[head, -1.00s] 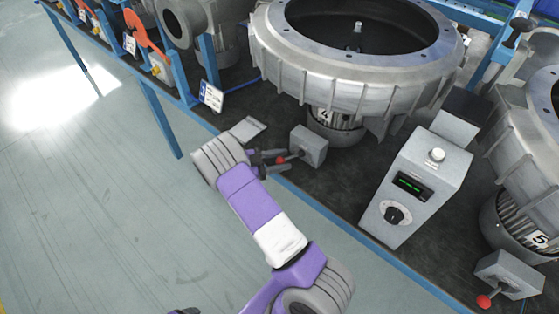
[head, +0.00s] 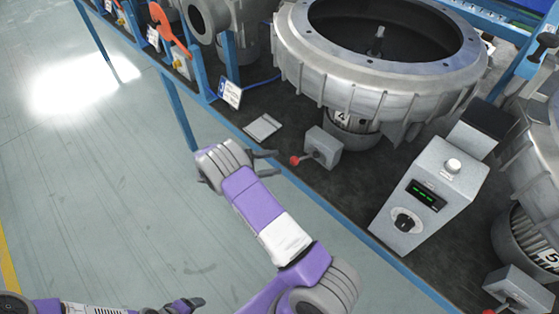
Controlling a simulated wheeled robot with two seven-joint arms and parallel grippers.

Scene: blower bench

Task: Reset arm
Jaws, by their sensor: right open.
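My right arm reaches up from the bottom right over the bench's front edge. Its gripper (head: 270,163) is open and empty, with dark fingers pointing right. The fingertips are a short way left of the red knob (head: 295,160) of a lever on a small grey switch box (head: 324,147), apart from it in the picture. The box stands in front of the large grey blower (head: 385,85) labelled 4. My left arm (head: 100,307) shows at the bottom left edge. Its dark end (head: 187,304) is partly cut off, so its jaw state is unclear.
A grey control box (head: 425,195) with a green display and black dial stands right of the switch box. Another blower (head: 535,150), labelled 5, and its red-knobbed switch are at the right edge. A flat grey plate (head: 263,127) lies on the bench. The floor (head: 110,200) at left is clear.

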